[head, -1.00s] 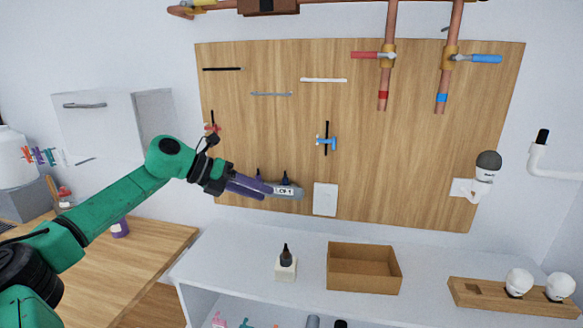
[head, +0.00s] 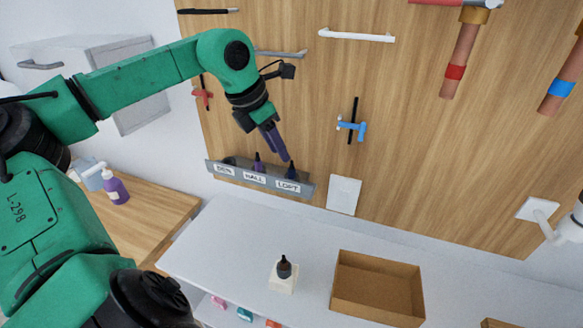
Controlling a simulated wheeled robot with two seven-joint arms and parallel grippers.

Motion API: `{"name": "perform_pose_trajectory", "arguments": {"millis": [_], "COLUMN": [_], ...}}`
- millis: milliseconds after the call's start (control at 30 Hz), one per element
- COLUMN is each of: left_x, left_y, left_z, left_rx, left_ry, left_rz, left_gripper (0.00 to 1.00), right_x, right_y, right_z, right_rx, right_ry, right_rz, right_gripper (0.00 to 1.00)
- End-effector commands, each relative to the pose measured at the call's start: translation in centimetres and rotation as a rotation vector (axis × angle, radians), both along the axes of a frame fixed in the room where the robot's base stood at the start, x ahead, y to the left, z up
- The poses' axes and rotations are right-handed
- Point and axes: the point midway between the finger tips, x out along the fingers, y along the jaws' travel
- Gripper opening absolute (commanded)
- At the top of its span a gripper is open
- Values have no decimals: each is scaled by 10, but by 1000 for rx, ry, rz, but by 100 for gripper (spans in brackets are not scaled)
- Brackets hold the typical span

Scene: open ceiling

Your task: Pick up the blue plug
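A grey rack (head: 235,177) on the wooden wall board has labels reading DEN, HALL and LOFT. A dark blue plug (head: 292,173) stands upright above the LOFT label. A purple plug (head: 259,163) stands above the HALL label. The DEN place (head: 229,161) shows only a dark patch. My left gripper (head: 284,158), with purple fingers, points down just above the rack, its tips close to the dark blue plug. The fingers overlap in this view, so their gap and any contact cannot be made out. My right gripper is not in view.
A dark plug (head: 284,267) stands in a white block (head: 282,284) on the white counter (head: 225,240), left of an open brown box (head: 345,299). Bars, a blue-handled fitting (head: 351,126) and copper pipes (head: 461,57) project from the board. A white plate (head: 343,195) is right of the rack.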

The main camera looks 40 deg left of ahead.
Motion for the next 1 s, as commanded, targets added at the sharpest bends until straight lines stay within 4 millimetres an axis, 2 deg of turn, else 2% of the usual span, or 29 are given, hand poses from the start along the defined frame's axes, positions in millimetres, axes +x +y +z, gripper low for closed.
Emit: {"name": "perform_pose_trajectory", "arguments": {"millis": [33,167,300,367,467,667,700,800,1000], "left_x": [3,9,18,22,26,27,27,27,27], "left_y": [-1,-3,-7,-7,-8,-8,-8,-8,-7], "left_z": [-5,-19,-39,-53,-64,-67,-67,-67,-67], "left_rx": [-3,-3,-5,-3,-3,-2,-2,-2,-1], "left_ry": [3,2,8,6,4,-2,-2,-2,-1], "left_rz": [-2,0,-2,0,2,3,3,3,3], "left_gripper": [40,40,40,40,40,40,36,0,0], "right_x": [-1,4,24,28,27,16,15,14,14], "right_y": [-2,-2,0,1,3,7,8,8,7], "right_z": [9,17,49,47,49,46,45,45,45], "right_rx": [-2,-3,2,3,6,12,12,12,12], "right_ry": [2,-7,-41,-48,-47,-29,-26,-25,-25], "right_rz": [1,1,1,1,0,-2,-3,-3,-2], "right_gripper": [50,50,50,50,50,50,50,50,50]}}
